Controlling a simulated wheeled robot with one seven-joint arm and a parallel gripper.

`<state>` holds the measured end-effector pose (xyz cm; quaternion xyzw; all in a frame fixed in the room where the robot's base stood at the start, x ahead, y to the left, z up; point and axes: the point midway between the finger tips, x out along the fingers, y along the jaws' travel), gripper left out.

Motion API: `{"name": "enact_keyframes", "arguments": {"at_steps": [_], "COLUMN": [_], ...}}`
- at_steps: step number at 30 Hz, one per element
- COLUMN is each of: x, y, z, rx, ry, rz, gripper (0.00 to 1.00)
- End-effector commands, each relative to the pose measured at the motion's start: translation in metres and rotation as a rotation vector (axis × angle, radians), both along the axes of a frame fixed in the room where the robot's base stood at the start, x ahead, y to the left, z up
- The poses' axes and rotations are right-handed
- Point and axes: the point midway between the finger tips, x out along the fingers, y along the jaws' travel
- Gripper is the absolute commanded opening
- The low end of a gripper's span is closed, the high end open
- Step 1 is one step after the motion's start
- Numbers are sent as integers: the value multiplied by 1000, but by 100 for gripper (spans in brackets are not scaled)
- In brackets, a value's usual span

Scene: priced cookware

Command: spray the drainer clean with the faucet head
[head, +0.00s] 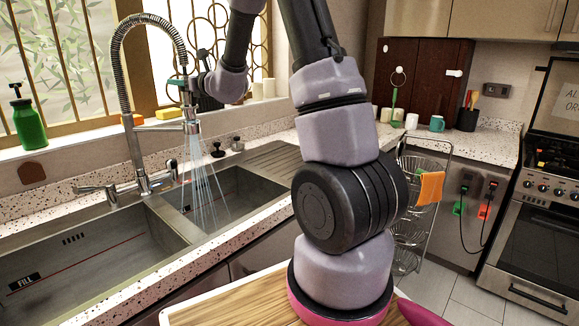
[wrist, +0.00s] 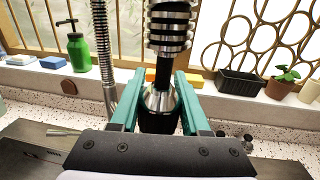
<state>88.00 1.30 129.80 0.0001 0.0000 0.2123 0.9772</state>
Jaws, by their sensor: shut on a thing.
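The faucet head (head: 191,124) hangs on a spring hose (head: 125,60) over the smaller right sink basin (head: 235,190). Water (head: 203,190) sprays from it in thin streams down into that basin. My gripper (head: 181,84) is shut on the faucet head from the far side. In the wrist view, the teal fingers of my gripper (wrist: 155,98) stand on either side of the metal faucet head (wrist: 160,98). A ribbed drainer surface (head: 272,160) lies right of the basin, and the streams fall left of it. The drain in the basin floor is not clearly visible.
A larger left basin (head: 90,262) adjoins. The faucet base (head: 145,185) and lever stand behind the divider. A green soap bottle (head: 27,120), sponges (head: 155,118) and a plant pot (wrist: 279,88) line the sill. A wire rack (head: 425,165) stands right of my arm.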

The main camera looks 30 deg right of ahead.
Motion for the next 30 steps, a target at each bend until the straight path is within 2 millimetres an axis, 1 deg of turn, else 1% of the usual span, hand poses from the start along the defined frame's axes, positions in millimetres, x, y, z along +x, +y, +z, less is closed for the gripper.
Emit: {"name": "enact_keyframes", "arguments": {"at_steps": [5,30], "x": [0,0], "y": [0,0], "z": [-3,-28], "rx": [1,1], "ry": [0,0], "rz": [0,0], "gripper": [0,0]}}
